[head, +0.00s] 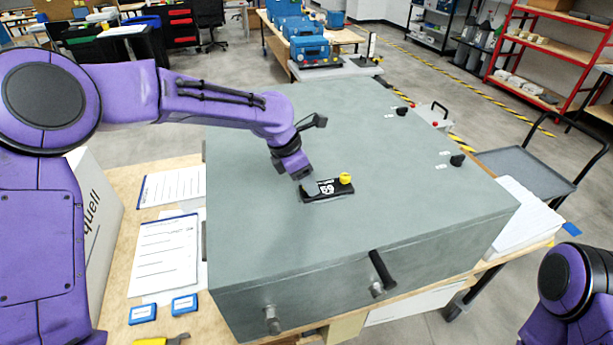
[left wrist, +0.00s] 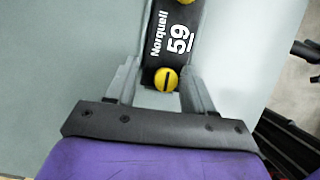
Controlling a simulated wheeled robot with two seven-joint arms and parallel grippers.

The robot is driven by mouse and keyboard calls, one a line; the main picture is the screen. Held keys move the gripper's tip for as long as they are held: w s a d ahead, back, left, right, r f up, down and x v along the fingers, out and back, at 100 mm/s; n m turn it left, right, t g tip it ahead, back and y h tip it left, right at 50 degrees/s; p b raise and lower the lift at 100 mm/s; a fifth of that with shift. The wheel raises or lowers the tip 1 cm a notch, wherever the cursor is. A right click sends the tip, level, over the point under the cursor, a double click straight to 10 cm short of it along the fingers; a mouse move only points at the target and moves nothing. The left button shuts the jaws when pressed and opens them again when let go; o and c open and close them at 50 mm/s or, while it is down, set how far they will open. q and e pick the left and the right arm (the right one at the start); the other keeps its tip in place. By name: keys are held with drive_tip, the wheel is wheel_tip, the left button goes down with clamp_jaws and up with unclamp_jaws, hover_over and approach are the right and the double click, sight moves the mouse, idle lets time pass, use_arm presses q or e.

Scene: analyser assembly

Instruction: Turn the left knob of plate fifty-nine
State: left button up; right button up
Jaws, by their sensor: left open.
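Plate fifty-nine (head: 340,190) is a black strip marked "Norquell 59" on top of the large grey housing (head: 300,235). It also shows in the left wrist view (left wrist: 172,52). Its left knob (left wrist: 166,79) is yellow with a dark slot line running roughly along the plate. In the head view my gripper hides this knob. The right knob (head: 345,178), also yellow, is in plain sight; its edge shows at the top of the wrist view (left wrist: 187,1). My left gripper (head: 308,187) is open over the plate's left end, its fingers on either side of the left knob. Contact cannot be told.
Black knobs (head: 402,111) (head: 457,160) stand on the housing's right side, and a black handle (head: 382,270) is on its front. Papers (head: 163,255) and blue boxes (head: 184,303) lie on the bench at left. The housing top around the plate is clear.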

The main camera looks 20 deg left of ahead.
use_arm(q)
drive_tip(key=shift+s+r, duration=0.2)
drive_tip(key=shift+s, duration=0.1)
drive_tip(key=shift+c, duration=0.4)
drive_tip(key=shift+s+r, duration=0.15)
drive_tip(key=shift+s, duration=0.15)
drive_tip(key=c, duration=0.5)
drive_tip(key=shift+s, duration=0.1)
clamp_jaws()
drive_tip(key=shift+w, duration=0.25)
use_arm(e)
drive_tip(key=shift+s+r, duration=0.1)
drive_tip(key=shift+s, duration=0.25)
